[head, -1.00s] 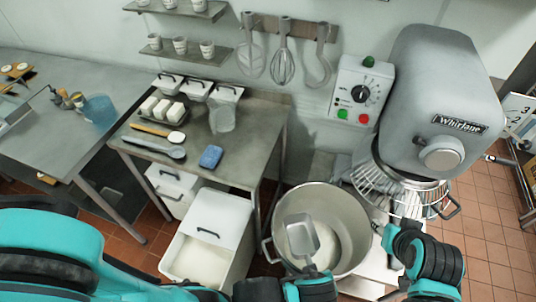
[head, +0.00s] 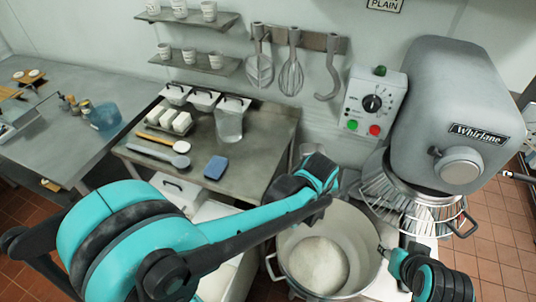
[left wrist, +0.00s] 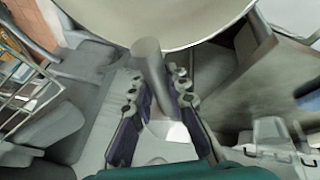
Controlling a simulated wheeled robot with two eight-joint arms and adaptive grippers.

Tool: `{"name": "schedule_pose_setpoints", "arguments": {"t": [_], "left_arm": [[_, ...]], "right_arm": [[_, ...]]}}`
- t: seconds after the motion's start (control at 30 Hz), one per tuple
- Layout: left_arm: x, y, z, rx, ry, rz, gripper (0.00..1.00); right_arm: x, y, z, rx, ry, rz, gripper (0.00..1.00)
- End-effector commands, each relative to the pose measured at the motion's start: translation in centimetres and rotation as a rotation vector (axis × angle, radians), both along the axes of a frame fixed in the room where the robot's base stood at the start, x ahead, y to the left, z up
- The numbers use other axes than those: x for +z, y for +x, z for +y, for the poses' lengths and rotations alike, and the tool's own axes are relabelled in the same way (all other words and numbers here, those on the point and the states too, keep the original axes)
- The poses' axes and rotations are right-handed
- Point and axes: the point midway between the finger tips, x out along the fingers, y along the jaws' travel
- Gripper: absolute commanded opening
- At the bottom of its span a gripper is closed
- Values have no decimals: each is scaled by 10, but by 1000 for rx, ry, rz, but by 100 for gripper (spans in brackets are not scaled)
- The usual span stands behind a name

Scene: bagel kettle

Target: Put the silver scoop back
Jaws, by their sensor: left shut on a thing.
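My left gripper (left wrist: 158,88) is shut on the grey handle of the silver scoop (left wrist: 150,62). The handle stands between the two fingers in the left wrist view. In the head view, my left arm reaches across to the near right corner of the steel table. A small grey part, apparently the scoop (head: 307,149), shows just behind the gripper there; most of it is hidden. My right gripper (head: 385,253) is beside the right rim of the mixing bowl (head: 284,272), below the mixer; its fingers are too small to judge.
The steel table (head: 250,150) holds a blue sponge (head: 215,167), long utensils, white tubs and a clear jug (head: 229,122). The mixer (head: 445,110) stands at right. White bins below the table are partly hidden by my arm.

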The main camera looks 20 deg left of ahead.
Motion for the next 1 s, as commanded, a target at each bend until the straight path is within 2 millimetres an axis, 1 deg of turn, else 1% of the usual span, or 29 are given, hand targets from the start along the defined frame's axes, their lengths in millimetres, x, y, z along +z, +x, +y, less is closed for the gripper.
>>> {"name": "schedule_pose_setpoints", "arguments": {"t": [0.03,0.1,0.2,0.3,0.4,0.53,0.63,0.9,1.0], "left_arm": [[0,14,15,6,1,-5,0],[2,30,31,2,3,-8,0],[5,49,52,-3,5,-15,0],[7,62,69,-8,8,-21,0],[9,70,80,-11,9,-24,0],[7,75,91,-13,10,-25,0],[-4,78,108,-11,9,-26,0],[-43,89,171,-8,9,-25,0],[-53,91,188,-12,9,-25,0]], "right_arm": [[-3,0,0,0,0,0,40],[-5,0,0,0,0,0,40],[-8,0,0,0,0,0,40],[-9,0,0,0,0,0,40],[-10,0,0,0,0,0,40],[-13,0,0,0,0,0,40],[-18,0,0,0,0,0,40],[-38,0,0,0,0,0,40],[-43,0,0,0,0,0,40]]}}
